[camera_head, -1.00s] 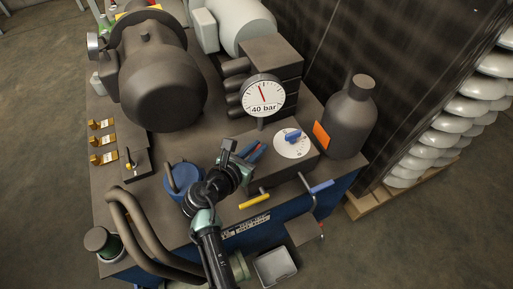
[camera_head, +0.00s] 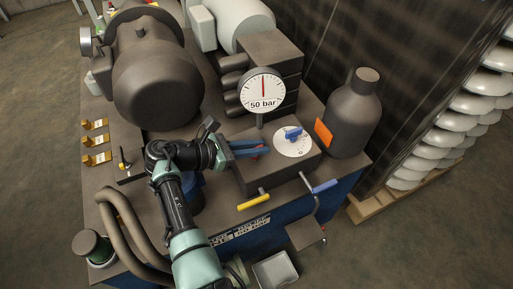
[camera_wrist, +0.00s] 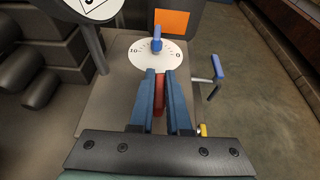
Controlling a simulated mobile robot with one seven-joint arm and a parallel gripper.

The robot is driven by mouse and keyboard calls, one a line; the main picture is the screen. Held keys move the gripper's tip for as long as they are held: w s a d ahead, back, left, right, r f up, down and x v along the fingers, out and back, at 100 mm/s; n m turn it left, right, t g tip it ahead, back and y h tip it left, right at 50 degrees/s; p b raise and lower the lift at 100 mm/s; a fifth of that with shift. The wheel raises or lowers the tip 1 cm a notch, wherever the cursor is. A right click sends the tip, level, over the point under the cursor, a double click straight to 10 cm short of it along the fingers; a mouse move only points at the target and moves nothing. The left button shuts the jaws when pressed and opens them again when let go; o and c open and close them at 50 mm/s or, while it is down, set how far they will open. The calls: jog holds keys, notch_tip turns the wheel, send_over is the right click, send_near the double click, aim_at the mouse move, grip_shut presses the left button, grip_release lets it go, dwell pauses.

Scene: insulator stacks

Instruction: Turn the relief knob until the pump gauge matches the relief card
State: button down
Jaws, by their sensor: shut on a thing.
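The pump gauge (camera_head: 262,90) is a round white dial reading 50 bar, its needle nearly upright; part of it shows in the wrist view (camera_wrist: 95,8). My gripper (camera_head: 266,149) has blue fingers, low over the grey block's top. In the wrist view my gripper (camera_wrist: 160,76) is shut on a red handle (camera_wrist: 159,98), mostly hidden between the fingers. Just beyond the fingertips is a white round scale plate (camera_wrist: 135,56) with a blue knob (camera_wrist: 156,42). An orange card (camera_head: 323,134) is on the dark bottle; its writing is not readable.
The dark bottle (camera_head: 352,112) stands right of the block (camera_head: 250,178). A yellow lever (camera_head: 254,202) and a blue-handled crank (camera_head: 324,186) stick out at the front. A large motor (camera_head: 158,80) stands at the back left. Brass tags (camera_head: 95,141) lie at the left.

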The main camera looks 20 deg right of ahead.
dwell(0.3)
jog(key=c, duration=0.9)
grip_release()
jog(key=p+v, duration=0.1)
jog(key=v, duration=0.6)
jog(key=shift+a+r+p, duration=0.1)
jog(key=shift+a+p, duration=0.1)
jog(key=shift+p, duration=0.2)
